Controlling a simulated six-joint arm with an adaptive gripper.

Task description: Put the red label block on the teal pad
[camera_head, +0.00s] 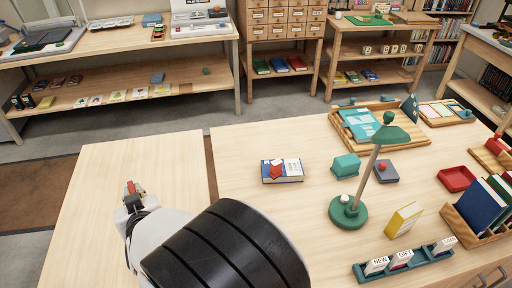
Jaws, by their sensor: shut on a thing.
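My gripper (132,198) is at the left, over the left part of the light wood table. It is shut on a small red block (130,187), whose top shows between the fingers. The picture is too small to show any label on it. A teal, pad-like thing (346,165) with a raised top sits on the table right of centre, well to the right of my gripper. My arm hides part of the table's front.
A blue book (282,171) with a red mark lies between my gripper and the teal thing. A green lamp (348,210) stands close to the teal thing. A teal card rack (405,262), a yellow box (403,220) and a wooden tray (425,137) are farther right. The table's left part is bare.

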